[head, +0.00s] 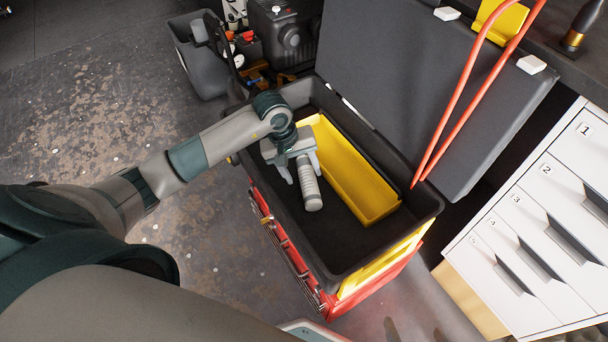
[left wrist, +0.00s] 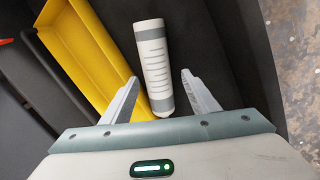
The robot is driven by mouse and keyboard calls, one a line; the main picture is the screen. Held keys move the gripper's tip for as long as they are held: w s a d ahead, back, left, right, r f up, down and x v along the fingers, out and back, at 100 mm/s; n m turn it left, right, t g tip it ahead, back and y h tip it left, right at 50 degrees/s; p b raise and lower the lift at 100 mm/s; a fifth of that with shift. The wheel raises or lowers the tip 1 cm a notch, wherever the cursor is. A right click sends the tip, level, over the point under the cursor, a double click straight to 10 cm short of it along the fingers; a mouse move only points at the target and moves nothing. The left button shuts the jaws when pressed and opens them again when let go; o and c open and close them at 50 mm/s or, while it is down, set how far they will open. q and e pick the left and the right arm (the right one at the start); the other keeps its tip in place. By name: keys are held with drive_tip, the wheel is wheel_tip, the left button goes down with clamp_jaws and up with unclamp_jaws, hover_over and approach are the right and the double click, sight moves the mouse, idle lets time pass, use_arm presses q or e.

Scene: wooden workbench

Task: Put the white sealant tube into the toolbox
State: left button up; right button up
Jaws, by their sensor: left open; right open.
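The white sealant tube (head: 309,186) with grey bands lies inside the open toolbox (head: 425,207), on its dark floor beside the yellow tray (head: 352,177). In the left wrist view the tube (left wrist: 154,62) lies between and beyond the fingertips, with a visible gap to each finger. My left gripper (head: 299,175) reaches down into the toolbox over the tube's near end, with its jaws open. It also shows in the left wrist view (left wrist: 160,90), its fingers apart and not touching the tube. My right gripper is not seen in either view.
The toolbox's dark lid (head: 400,80) stands open behind it, with a red-orange handle (head: 470,75) across. A white drawer cabinet (head: 540,220) stands at the right. A grey bin (head: 196,60) and dark machine (head: 285,35) are behind left. Open floor lies left.

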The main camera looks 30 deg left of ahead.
use_arm(q)
drive_tip(key=v, duration=0.9)
use_arm(e)
drive_tip(key=shift+d+f, duration=0.15)
drive_tip(key=shift+d, duration=0.15)
use_arm(q)
drive_tip(key=shift+r, duration=0.1)
use_arm(e)
drive_tip(key=shift+s+d+g, duration=0.1)
drive_tip(key=shift+s+g, duration=0.2)
drive_tip(key=shift+s, duration=0.05)
drive_tip(key=shift+w, duration=0.45)
